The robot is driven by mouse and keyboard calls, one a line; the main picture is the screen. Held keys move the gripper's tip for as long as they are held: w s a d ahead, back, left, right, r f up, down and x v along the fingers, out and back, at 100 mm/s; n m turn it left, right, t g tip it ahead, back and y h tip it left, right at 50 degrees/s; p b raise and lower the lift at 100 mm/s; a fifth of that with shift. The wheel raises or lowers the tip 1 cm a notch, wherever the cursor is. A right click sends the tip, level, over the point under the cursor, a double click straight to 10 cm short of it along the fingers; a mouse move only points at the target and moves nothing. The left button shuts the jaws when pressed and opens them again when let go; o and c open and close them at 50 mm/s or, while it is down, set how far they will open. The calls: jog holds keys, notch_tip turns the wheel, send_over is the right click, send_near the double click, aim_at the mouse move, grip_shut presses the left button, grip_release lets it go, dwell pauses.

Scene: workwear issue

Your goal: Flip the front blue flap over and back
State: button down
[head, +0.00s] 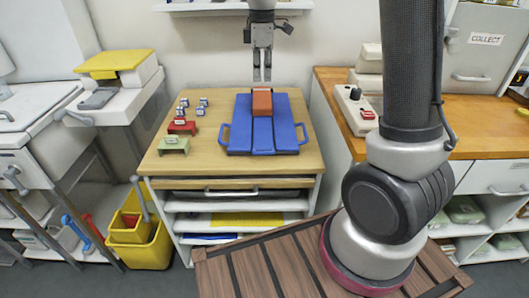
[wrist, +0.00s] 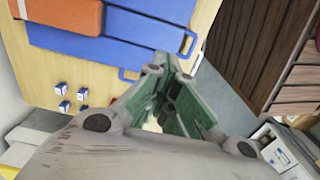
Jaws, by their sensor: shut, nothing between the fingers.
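A blue folding board (head: 240,130) lies flat on the wooden-topped table (head: 168,160). It has several panels side by side, with a loop handle on its left and on its right edge. I cannot tell which panel is the front flap. In the wrist view, the blue board (wrist: 100,48) fills the upper left, with two loop handles at its edge. My gripper (head: 262,76) is shut and empty, pointing down above the orange piece and apart from the board.
Several small blue-and-white cubes (head: 184,102) stand left of the board, with a red block (head: 182,128) and a green block (head: 174,145). A yellow bin (head: 140,245) stands at the lower left.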

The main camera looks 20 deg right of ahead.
jog(key=s+a+f, duration=0.1)
jog(key=s+f, duration=0.1)
jog(key=s, duration=0.1)
send_over(264, 168)
jog(key=shift+w+f, duration=0.15)
jog(key=shift+f, duration=7.8)
notch_tip(264, 168, down, 6)
jog(key=shift+r, duration=0.1)
jog(key=c, duration=2)
grip_release()
jog(key=shift+s, duration=0.2)
jog(key=shift+o, duration=0.5)
jog(key=shift+o, duration=0.9)
jog(key=shift+s, duration=0.1)
